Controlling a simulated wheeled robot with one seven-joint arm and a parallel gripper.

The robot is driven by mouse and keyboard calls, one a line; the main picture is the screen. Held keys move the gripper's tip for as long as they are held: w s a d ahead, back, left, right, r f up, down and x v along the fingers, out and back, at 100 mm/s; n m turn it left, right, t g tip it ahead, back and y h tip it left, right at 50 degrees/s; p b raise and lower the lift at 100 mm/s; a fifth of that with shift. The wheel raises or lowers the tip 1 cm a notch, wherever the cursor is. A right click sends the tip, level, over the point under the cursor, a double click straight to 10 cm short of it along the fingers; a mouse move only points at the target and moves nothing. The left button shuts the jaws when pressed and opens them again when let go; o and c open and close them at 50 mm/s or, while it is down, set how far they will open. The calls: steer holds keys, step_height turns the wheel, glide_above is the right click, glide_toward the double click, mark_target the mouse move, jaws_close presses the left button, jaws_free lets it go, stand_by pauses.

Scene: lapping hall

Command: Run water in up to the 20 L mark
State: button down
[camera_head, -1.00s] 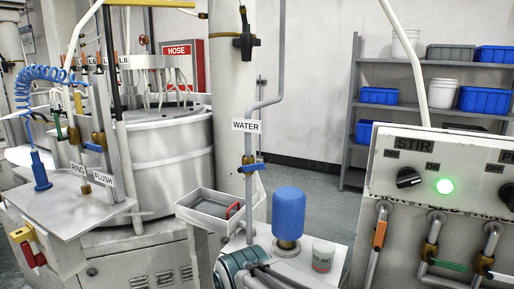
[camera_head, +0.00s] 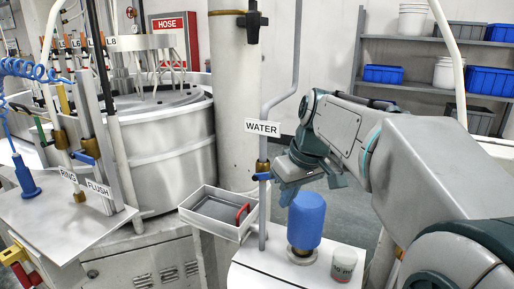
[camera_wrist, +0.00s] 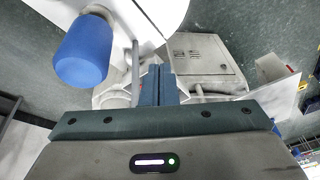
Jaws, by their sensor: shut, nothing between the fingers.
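The WATER sign (camera_head: 262,127) hangs on a grey vertical pipe (camera_head: 262,220). Below the sign is a brass valve with a blue lever (camera_head: 261,177). The lever lies roughly across the pipe, and its right part is hard to tell from my gripper. My gripper (camera_head: 287,196) is shut and empty, close to the right of the valve; I cannot tell whether it touches the lever. In the wrist view, my closed fingers (camera_wrist: 158,85) point toward the pipe's foot area. No 20 L mark or water level is readable.
A grey tray (camera_head: 207,226) with a red-handled item is left of the pipe. A large round tub (camera_head: 170,150) stands behind. Shelves (camera_head: 420,87) hold bins and buckets.

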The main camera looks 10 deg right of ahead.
steer(key=w+d+r+n+y+p, duration=0.1)
steer(key=w+r+n+p, duration=0.15)
steer(key=w+r, duration=0.35)
steer(key=w+d+r+n+y+p, duration=0.15)
steer(key=w+r+n, duration=0.3)
steer(key=r, duration=0.45)
steer(key=p, duration=0.1)
glide_above(265, 173)
steer(key=d, duration=0.1)
steer(key=shift+m+h, duration=0.35)
steer(key=shift+m, duration=0.05)
steer(key=f, duration=0.8)
steer(key=shift+s+d+f, duration=0.1)
steer(key=shift+s+f, duration=0.15)
steer(key=shift+f, duration=0.15)
steer(key=f, duration=0.2)
steer(key=d, duration=0.1)
steer(key=shift+s+f+p, duration=0.3)
steer(key=shift+f, duration=0.65)
steer(key=shift+d, duration=0.1)
steer(key=shift+f, duration=0.1)
